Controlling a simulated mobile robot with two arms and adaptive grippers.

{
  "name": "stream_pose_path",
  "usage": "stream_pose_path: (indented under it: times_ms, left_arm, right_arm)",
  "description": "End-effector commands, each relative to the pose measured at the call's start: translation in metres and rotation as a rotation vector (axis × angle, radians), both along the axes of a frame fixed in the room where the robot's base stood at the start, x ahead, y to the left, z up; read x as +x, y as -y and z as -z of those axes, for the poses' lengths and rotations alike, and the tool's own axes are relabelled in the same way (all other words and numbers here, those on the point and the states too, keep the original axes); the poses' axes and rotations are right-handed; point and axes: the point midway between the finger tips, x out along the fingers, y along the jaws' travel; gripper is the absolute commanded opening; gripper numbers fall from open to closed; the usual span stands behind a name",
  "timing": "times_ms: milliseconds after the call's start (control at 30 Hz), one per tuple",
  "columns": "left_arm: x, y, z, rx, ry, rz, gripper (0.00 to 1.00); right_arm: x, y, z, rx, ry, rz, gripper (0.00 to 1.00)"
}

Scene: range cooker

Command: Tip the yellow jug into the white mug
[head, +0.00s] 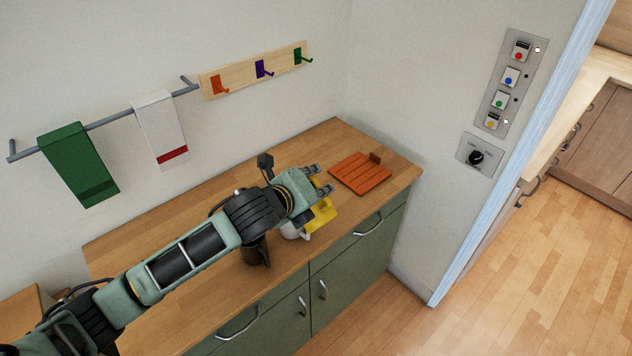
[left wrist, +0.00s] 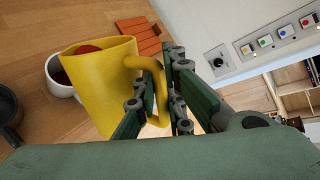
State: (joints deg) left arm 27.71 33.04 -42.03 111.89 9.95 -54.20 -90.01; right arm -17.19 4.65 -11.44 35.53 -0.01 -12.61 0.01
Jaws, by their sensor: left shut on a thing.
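The yellow jug (head: 324,216) is held at the front right of the wooden counter, partly hidden by my arm. In the left wrist view the jug (left wrist: 102,92) shows something red inside its mouth. My left gripper (head: 322,182) is shut on its handle; in the left wrist view its fingers (left wrist: 160,88) lie on both sides of the handle. The white mug (head: 293,232) stands on the counter beside the jug, mostly hidden; in the left wrist view the mug (left wrist: 57,88) is partly behind the jug, its inside dark. I cannot tell how far the jug tilts. My right gripper is not in view.
A dark vessel (head: 257,252) stands left of the mug, close to the counter's front edge. An orange slatted board (head: 360,174) lies at the back right. The counter's left part is clear. Towels and a hook rail (head: 256,70) hang on the wall behind.

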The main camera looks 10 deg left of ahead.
Motion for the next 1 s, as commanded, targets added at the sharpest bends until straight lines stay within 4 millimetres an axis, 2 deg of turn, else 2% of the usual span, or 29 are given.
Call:
stream_pose_path:
  times_ms: [1000]
  left_arm:
    - [0.009, -0.011, -0.001, -0.099, -0.071, 0.001, 0.0]
  right_arm:
    - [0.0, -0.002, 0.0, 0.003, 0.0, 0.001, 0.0]
